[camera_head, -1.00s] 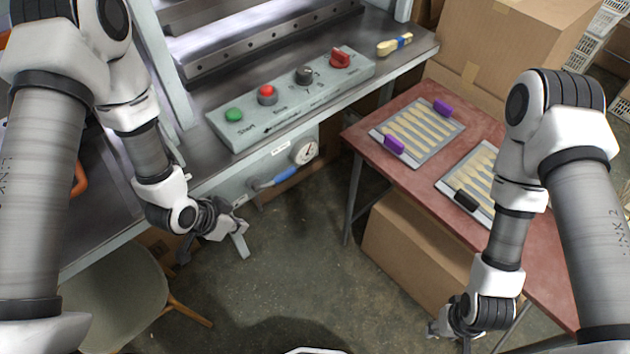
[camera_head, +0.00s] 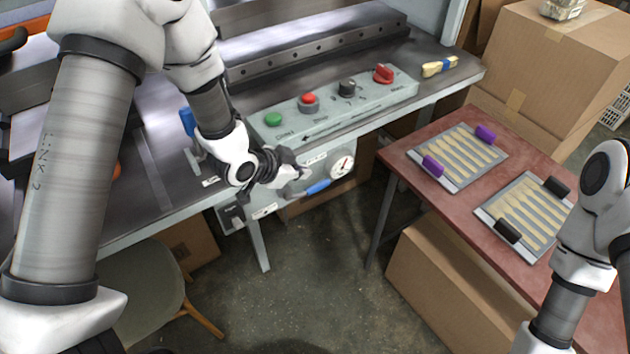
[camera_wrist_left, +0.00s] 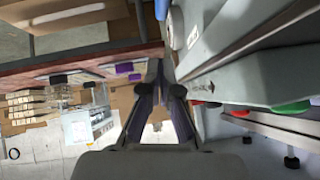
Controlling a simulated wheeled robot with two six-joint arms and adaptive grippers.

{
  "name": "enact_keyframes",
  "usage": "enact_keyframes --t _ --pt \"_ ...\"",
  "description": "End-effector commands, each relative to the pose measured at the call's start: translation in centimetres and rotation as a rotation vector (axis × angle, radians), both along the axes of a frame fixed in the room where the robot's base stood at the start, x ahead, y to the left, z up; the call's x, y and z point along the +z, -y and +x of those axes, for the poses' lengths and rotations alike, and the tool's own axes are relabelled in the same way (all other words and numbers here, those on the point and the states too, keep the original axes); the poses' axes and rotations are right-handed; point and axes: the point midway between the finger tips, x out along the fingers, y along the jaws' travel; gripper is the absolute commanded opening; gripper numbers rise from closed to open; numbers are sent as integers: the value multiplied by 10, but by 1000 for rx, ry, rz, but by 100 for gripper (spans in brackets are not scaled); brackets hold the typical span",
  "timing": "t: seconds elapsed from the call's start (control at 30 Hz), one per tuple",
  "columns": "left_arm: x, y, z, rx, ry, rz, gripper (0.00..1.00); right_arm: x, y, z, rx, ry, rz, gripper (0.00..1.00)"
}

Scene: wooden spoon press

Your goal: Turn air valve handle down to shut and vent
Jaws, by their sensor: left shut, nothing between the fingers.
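The air valve handle (camera_head: 318,187) is a blue lever on the front of the press, below the control panel. It lies nearly level, its blue end pointing right and slightly up toward the pressure gauge (camera_head: 342,165). Its left end is close to my left gripper and partly hard to see. My left gripper (camera_head: 302,172) is shut and empty, just above and left of the blue lever; I cannot tell whether they touch. Its shut fingers (camera_wrist_left: 158,78) also show in the left wrist view. My right gripper is out of view.
The control panel (camera_head: 400,92) with green, red, black and red knobs sits just above my left gripper. A red table (camera_head: 455,205) with two trays of spoons stands to the right. Cardboard boxes stand behind and beneath it. Floor between press and table is clear.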

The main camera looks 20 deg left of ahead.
Motion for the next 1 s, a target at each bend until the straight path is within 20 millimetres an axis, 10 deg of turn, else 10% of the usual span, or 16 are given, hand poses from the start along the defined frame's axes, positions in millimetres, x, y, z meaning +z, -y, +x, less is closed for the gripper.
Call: enact_keyframes --t 0.5,1.0 --pt "-79 18 49 2 -2 -1 0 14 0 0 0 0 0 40" --pt "-88 16 50 1 -2 1 0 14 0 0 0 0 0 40"
